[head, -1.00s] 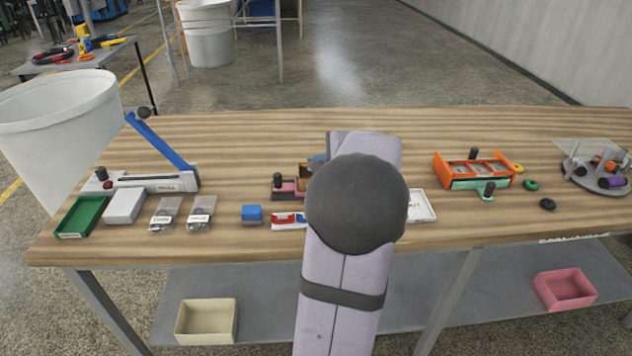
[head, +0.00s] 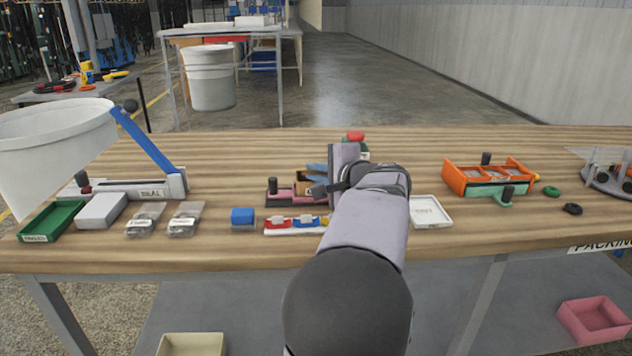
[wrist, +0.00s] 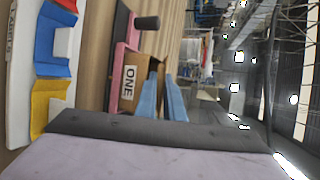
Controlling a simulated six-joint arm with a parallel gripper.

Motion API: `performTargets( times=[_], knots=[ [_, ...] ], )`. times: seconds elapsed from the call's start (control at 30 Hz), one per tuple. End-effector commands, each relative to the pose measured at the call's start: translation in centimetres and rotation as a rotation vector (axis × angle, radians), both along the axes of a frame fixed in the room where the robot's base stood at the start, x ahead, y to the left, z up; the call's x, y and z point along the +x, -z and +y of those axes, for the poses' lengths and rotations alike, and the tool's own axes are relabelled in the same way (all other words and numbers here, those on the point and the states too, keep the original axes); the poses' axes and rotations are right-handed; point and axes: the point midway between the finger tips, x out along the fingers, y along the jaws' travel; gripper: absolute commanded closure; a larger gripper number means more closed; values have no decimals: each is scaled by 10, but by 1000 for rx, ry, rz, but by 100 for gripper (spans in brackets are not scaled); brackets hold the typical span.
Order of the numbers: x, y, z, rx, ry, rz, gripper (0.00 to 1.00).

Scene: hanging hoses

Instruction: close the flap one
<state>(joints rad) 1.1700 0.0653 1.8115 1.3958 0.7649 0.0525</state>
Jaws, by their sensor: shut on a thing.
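A pink fixture (head: 280,196) with a black knob stands at the table's middle. In the wrist view the pink fixture (wrist: 127,80) bears the label ONE. A brown, box-like part with the flap (head: 301,186) adjoins it; in the wrist view the brown part (wrist: 143,72) is beside the label. My gripper (head: 311,169) comes in from the right, its blue fingers at the brown part. In the wrist view my gripper (wrist: 162,77) is shut on the flap, with a narrow gap between the fingers. The exact contact and the flap's angle are hard to see.
A white tray with red, blue and yellow pieces (head: 293,224) lies just in front. A blue block (head: 243,217) is to the left, a white tray (head: 430,211) to the right. A red-topped object (head: 355,137) stands behind my gripper. An orange rack (head: 489,178) is farther right.

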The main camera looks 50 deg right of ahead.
Motion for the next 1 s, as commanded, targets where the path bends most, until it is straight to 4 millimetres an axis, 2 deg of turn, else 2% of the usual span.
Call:
performTargets(
  times=[0.47, 0.5, 0.53, 1.0],
  knots=[
    [0, -1, 0, -7, 1, -5, 100],
    [0, -1, 0, -7, 1, -5, 87],
    [0, -1, 0, -6, 1, -5, 80],
    [0, -2, 0, 4, 0, 5, 79]
  ],
)
